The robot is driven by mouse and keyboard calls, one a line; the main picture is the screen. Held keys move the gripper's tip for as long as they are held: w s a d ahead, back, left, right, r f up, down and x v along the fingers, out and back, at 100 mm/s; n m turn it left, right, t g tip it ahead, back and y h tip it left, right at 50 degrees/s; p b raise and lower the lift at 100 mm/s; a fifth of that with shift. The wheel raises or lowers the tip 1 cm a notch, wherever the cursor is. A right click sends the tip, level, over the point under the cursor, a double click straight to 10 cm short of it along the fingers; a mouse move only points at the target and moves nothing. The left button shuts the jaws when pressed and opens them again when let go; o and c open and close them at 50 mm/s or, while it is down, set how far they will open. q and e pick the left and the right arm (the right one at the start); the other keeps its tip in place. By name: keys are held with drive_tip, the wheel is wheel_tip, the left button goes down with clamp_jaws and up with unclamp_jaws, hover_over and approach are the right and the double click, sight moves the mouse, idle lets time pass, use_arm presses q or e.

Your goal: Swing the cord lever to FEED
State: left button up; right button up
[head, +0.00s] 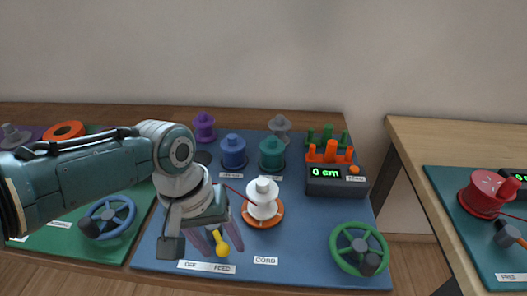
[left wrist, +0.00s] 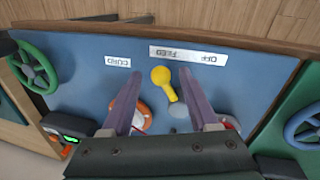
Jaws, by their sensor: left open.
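The cord lever (head: 222,248) has a yellow round knob on a short yellow arm, near the front edge of the blue board. A white label strip (head: 205,267) in front of it reads OFF on the left and FEED on the right. The knob points toward the FEED end. My left gripper (head: 223,242) is open above the lever, its two purple fingers pointing down. In the left wrist view the lever (left wrist: 163,83) shows between the spread fingers, with a gap on both sides. Its pivot is partly hidden in the head view. My right gripper is not in view.
A white spool (head: 263,199) on an orange ring stands right of the gripper, with a red cord. A green handwheel (head: 358,248), a 0 cm counter (head: 333,174), and blue (head: 233,152) and teal (head: 272,154) spools share the board. The CORD label (head: 265,261) is in front.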

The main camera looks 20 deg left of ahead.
use_arm(q)
wheel_tip(320, 180, up, 10)
drive_tip(key=a+p, duration=0.1)
drive_tip(key=p, duration=0.4)
drive_tip(key=shift+s+a+f, duration=0.15)
drive_tip(key=shift+s+a, duration=0.2)
drive_tip(key=shift+a, duration=0.05)
